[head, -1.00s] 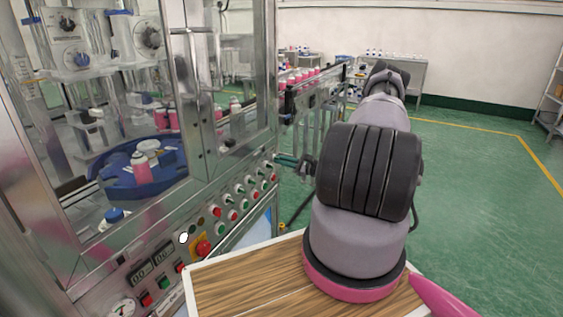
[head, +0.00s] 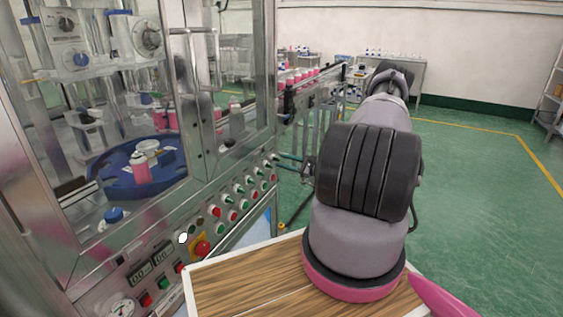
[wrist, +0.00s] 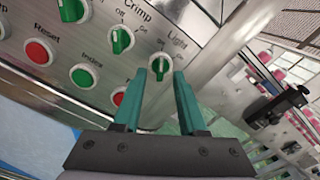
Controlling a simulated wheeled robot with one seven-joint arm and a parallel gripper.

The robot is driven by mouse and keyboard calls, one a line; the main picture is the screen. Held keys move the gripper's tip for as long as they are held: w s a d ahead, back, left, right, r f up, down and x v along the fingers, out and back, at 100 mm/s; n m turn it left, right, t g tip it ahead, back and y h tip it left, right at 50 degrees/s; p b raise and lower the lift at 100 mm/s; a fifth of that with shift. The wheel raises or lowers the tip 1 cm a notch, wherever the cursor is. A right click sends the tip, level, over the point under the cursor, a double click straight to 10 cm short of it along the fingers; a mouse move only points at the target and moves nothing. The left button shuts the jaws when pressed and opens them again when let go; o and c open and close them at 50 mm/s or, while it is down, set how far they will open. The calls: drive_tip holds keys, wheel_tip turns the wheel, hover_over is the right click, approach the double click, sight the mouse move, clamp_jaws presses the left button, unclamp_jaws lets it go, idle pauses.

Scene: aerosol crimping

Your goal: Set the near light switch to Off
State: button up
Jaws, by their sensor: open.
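The light switch (wrist: 159,68) is a green rotary knob on the metal control panel, under the printed word Light in the wrist view. Its handle looks roughly upright in that view, but I cannot tell for sure which label it points to. My gripper (wrist: 160,76) is open and empty, with its two teal fingers to either side of the knob in the picture. Whether they touch it is unclear. In the head view my gripper (head: 290,158) is small, at the far end of the panel, with its wrist partly hidden behind my arm.
The Crimp knob (wrist: 121,39), a red Reset button (wrist: 39,52) and a green Index button (wrist: 82,75) are close by on the panel. A conveyor (head: 318,92) with pink bottles runs beyond the machine. Green floor (head: 470,190) is open at right.

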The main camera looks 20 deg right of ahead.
drive_tip(key=v, duration=0.9)
drive_tip(key=s+a+r+n+g, duration=0.2)
drive_tip(key=a+r+n+g, duration=0.3)
drive_tip(key=r, duration=0.4)
drive_tip(key=s+a+r+n+g, duration=0.1)
drive_tip(key=a+r+n+g, duration=0.2)
drive_tip(key=a+r, duration=0.4)
drive_tip(key=s+a+r+n+g, duration=0.25)
drive_tip(key=a+r, duration=0.25)
drive_tip(key=r, duration=0.5)
drive_tip(key=s+a+r+n+t+h, duration=0.1)
drive_tip(key=s+a+r+n+h, duration=0.2)
drive_tip(key=s+r, duration=0.7)
drive_tip(key=s+a+r+n+t+h, duration=0.2)
drive_tip(key=s+a+r+n+h, duration=0.2)
drive_tip(key=s+r, duration=0.5)
drive_tip(key=s+a+h, duration=0.1)
drive_tip(key=s+h, duration=0.1)
drive_tip(key=s, duration=0.1)
drive_tip(key=shift+s+r, duration=0.25)
drive_tip(key=shift+r, duration=0.15)
drive_tip(key=shift+n+t, duration=0.25)
drive_tip(key=shift+n, duration=0.1)
